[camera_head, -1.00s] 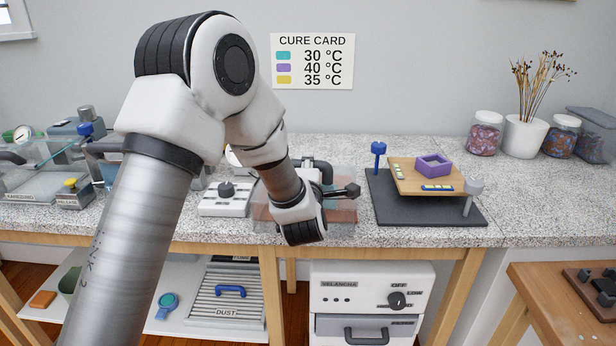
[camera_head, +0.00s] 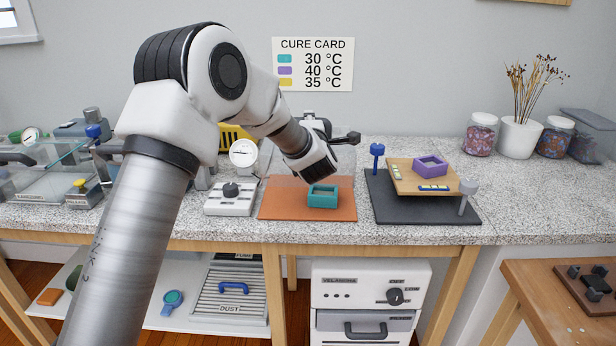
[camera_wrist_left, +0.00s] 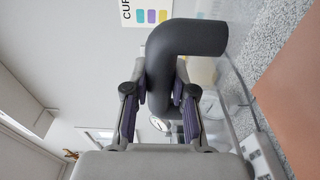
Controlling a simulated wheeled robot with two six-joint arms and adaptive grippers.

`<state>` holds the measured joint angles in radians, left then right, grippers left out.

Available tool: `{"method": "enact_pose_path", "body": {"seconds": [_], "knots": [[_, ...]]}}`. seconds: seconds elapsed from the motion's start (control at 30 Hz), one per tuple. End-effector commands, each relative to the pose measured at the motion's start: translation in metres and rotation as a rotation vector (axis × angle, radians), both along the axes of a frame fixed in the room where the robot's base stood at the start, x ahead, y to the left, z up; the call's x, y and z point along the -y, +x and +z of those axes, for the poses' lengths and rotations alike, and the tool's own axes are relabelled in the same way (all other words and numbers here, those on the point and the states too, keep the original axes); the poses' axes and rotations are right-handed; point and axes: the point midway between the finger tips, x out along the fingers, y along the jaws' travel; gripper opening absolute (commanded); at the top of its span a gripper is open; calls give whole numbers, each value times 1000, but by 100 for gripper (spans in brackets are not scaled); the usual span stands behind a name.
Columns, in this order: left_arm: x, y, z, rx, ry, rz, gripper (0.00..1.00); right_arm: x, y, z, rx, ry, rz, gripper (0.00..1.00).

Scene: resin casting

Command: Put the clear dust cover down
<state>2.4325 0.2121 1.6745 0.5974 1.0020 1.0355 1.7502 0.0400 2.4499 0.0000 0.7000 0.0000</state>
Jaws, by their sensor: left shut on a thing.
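The clear dust cover (camera_wrist_left: 232,92) shows in the left wrist view as a see-through wall with faint edges beside a thick dark bent handle (camera_wrist_left: 188,40). My left gripper (camera_wrist_left: 160,98) has its purple-padded fingers shut on that handle. In the head view my left gripper (camera_head: 326,132) is at the back of the bench, behind and above the orange mat (camera_head: 278,205). The cover's clear walls are hard to make out there, and my arm hides part of that area. A teal square mould (camera_head: 322,203) stands uncovered on the mat. My right gripper is in neither view.
Left of the mat are a white knob box (camera_head: 230,200) and a round gauge (camera_head: 243,155). To the right, a dark mat (camera_head: 450,208) bears a wooden board (camera_head: 408,180) with a purple mould (camera_head: 431,167).

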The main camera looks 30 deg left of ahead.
Motion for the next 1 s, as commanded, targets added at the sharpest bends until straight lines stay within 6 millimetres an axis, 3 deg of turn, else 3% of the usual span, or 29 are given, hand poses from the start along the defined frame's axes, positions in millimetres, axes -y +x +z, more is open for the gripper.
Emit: {"method": "enact_pose_path", "body": {"seconds": [0.1,0.4,0.8,0.83,0.87,0.9,1.0], "knots": [[0,0,-30,-4,0,0,0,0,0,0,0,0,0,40],[0,-1,-75,-2,1,0,0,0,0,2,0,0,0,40],[0,-1,-85,2,-1,-1,0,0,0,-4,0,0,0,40],[1,-1,-85,1,-1,-1,32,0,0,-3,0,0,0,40],[1,-1,-84,1,-1,-1,42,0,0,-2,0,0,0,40],[1,-1,-84,1,-1,-1,50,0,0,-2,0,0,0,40],[1,-1,-84,1,-1,-1,50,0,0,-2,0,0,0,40]]}}
